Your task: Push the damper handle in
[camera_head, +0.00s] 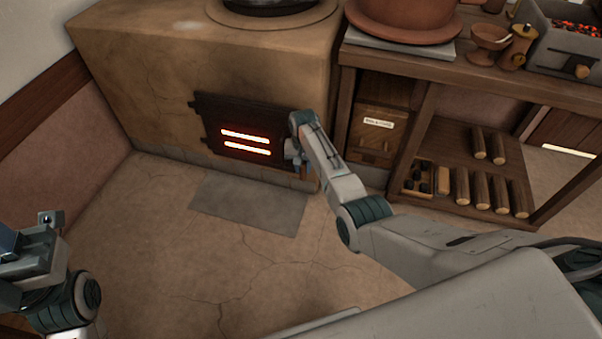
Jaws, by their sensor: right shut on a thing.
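The clay stove (190,70) stands at the upper left, with a dark firebox door (245,122) on its front. Two glowing slots show in the door. My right gripper (292,152) is at the right edge of this door, low on the stove front. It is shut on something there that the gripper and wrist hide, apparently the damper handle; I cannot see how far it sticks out. My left gripper (50,222) is at the lower left, well away from the stove, and its fingers do not show clearly.
A wooden shelf unit (450,75) stands right of the stove, close to my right arm, with several logs (480,190) below. A grey ember box (560,45) with a wooden knob (582,72) is on top. A grey floor plate (248,204) lies before the stove; the floor left is clear.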

